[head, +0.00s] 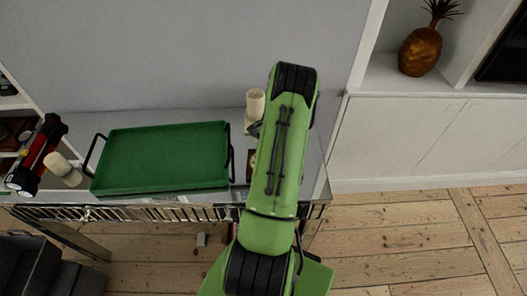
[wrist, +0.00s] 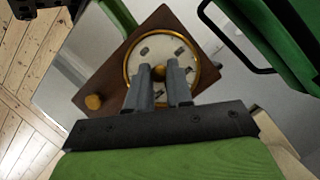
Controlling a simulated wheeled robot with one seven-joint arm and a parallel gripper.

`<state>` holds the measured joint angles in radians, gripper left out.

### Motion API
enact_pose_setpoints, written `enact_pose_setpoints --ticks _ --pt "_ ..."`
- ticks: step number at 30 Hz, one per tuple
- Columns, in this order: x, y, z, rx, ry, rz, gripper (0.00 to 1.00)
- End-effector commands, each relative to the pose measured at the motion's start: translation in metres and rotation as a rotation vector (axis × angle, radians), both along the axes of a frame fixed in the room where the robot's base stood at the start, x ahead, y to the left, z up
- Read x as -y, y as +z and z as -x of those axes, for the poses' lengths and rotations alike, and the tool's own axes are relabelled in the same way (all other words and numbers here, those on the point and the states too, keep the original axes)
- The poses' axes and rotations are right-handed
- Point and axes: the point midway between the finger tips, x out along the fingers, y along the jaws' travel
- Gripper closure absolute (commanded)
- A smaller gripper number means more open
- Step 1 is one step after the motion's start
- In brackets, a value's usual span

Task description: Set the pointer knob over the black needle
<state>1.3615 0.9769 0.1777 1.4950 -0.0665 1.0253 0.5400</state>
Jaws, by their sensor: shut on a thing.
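The instrument is a dark brown wooden board with a round dial (wrist: 188,50) in a gold rim, in the wrist view. The brass pointer knob (wrist: 159,72) is at the middle of the dial, between the fingertips. My gripper (wrist: 160,77) is over the dial and shut on this knob. Dark marks show on the pale dial face, but I cannot tell which is the black needle; the fingers hide the lower part. A round tan knob (wrist: 93,102) sits on the board's lower left corner. In the head view my arm hides the gripper and nearly all of the instrument.
A green tray (head: 165,158) with black handles stands on the table left of my arm. A cream candle (head: 255,103) stands behind the arm. A red and black object (head: 38,155) and another cream candle (head: 60,165) are at the left end.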

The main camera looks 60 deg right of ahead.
Motion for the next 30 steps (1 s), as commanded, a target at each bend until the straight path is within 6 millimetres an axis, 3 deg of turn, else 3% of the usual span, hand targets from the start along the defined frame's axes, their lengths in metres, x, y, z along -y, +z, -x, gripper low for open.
enact_pose_setpoints --ticks 15,30 --pt "-0.0014 0.0022 0.0033 -0.001 -0.438 -0.001 1.0" --pt "-0.0018 0.0005 0.0042 -0.001 -0.609 0.0 1.0"
